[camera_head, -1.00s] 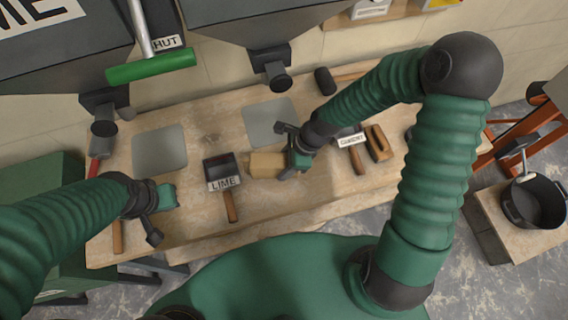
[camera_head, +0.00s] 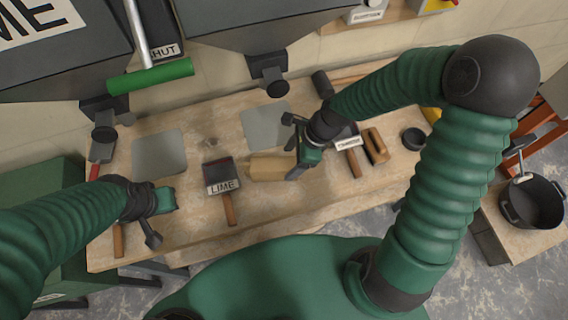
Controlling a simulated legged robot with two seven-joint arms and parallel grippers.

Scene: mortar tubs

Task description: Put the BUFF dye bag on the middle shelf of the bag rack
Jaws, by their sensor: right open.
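A tan, block-shaped thing (camera_head: 268,168) lies on the wooden bench, left of my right gripper's palm. It may be the BUFF dye bag, but no label on it can be read. My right gripper (camera_head: 287,147) is open beside it, with one finger beyond its far side and the other near its near right end. Whether they touch cannot be told. My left gripper (camera_head: 158,216) is over the left part of the bench; its jaw opening is unclear. No bag rack or middle shelf can be made out.
A labelled brush (camera_head: 351,152) and a wooden float (camera_head: 375,146) lie right of my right gripper. Grey hoppers (camera_head: 235,22) hang over the back. A black bucket (camera_head: 533,203) stands at right near a red frame (camera_head: 545,120).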

